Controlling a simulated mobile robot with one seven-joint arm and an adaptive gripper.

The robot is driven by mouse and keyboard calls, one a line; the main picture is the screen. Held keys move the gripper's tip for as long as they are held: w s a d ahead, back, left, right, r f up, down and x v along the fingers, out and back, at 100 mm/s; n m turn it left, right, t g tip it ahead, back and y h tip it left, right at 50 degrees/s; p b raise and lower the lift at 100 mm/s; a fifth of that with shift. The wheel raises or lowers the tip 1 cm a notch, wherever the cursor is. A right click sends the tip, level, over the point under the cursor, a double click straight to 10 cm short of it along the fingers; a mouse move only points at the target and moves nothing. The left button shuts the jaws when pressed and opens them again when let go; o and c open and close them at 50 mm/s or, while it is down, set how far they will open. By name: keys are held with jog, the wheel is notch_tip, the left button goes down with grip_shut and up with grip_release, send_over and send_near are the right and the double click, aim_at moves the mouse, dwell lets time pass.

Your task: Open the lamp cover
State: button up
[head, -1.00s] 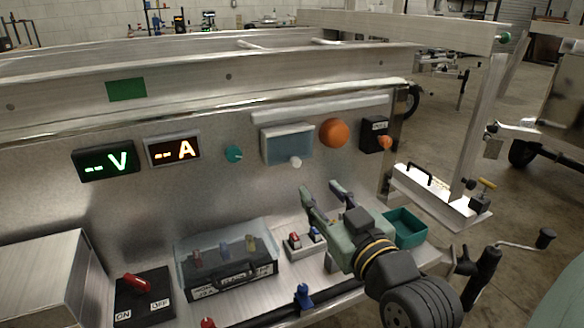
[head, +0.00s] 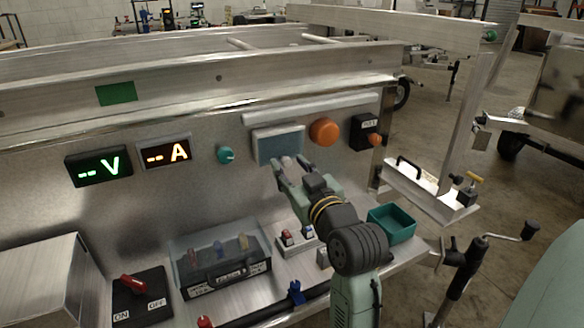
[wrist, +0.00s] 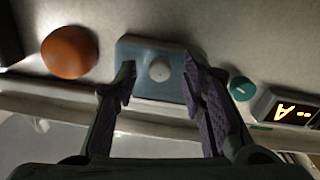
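A blue-grey rectangular cover (head: 275,143) with a pale round knob (head: 287,161) is mounted on the metal wall, left of an orange dome (head: 324,131). I take this panel to be the lamp cover; it looks closed. My gripper (head: 290,166) is just in front of its lower part, partly hiding the knob. In the wrist view, which looks upside down, the cover (wrist: 138,56) and knob (wrist: 159,71) lie between the two spread fingers of my gripper (wrist: 161,82). The fingers are open, one on each side of the knob, with visible gaps. Contact is not seen.
A black box with an orange knob (head: 375,139) is right of the dome. A teal dial (head: 225,155) and lit displays (head: 164,151) are to the left. A clear-covered switch box (head: 222,268), small switches (head: 297,238) and a teal bin (head: 393,224) stand on the shelf below.

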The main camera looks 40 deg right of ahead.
jog(key=shift+c, duration=0.2)
grip_shut()
dwell(0.6)
